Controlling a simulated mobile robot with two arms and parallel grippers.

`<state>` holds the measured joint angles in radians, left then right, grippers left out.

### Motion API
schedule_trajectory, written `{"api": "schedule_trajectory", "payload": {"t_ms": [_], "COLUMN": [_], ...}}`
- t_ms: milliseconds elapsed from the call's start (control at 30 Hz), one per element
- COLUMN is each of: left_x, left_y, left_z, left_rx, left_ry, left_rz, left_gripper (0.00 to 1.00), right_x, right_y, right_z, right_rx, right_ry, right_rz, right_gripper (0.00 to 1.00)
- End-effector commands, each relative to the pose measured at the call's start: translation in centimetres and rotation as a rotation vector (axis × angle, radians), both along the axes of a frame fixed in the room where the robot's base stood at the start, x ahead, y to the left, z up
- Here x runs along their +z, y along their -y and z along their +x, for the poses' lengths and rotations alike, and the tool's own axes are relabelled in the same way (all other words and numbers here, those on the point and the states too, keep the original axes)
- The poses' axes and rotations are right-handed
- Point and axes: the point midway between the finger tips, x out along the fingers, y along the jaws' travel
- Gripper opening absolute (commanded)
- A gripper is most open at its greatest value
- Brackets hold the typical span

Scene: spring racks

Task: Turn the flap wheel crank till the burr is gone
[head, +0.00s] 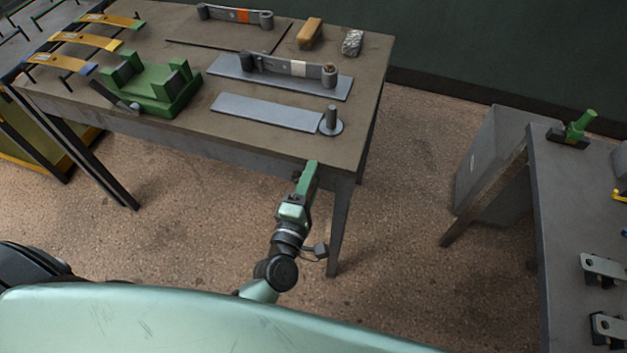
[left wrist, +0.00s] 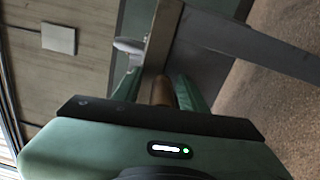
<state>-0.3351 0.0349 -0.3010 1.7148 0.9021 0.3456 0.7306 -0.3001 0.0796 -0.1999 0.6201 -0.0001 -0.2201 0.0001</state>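My left gripper (head: 309,172) is at the front right corner of the brown bench, pointing away from me. In the left wrist view its two green fingers (left wrist: 160,85) stand apart. A brown cylinder (left wrist: 162,93), which looks like a handle, shows between them, with a gap on each side. I cannot tell whether it is the flap wheel crank's handle. A grey disc with an upright peg (head: 331,124) sits on the bench just beyond the gripper; a pale disc (left wrist: 128,46) shows in the wrist view. No burr can be made out. My right gripper is not in view.
The bench (head: 270,139) carries a green fixture (head: 155,88), grey plates (head: 262,110), leaf springs (head: 290,65), a tan block (head: 310,33) and a crumpled silvery lump (head: 352,42). A second table (head: 565,210) stands right, with open floor between.

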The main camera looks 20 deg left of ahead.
Motion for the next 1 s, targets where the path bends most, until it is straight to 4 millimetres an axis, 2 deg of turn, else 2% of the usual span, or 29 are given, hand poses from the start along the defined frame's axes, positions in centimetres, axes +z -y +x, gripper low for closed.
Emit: {"api": "schedule_trajectory", "payload": {"t_ms": [433,800,1000], "left_x": [-0.6,-0.7,-0.5], "left_y": [0.3,0.0,-0.1], "left_z": [-0.8,-6.6,-7.9], "left_rx": [-0.007,-0.005,-0.004], "left_ry": [-0.013,-0.013,-0.009], "left_rz": [-0.004,-0.002,-0.002], "left_gripper": [0.43,0.43,0.43], "right_x": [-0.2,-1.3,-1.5], "right_y": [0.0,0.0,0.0], "right_z": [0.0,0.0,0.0], "right_rx": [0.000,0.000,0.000], "right_ry": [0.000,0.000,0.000], "right_rz": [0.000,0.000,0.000], "right_gripper": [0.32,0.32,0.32]}}
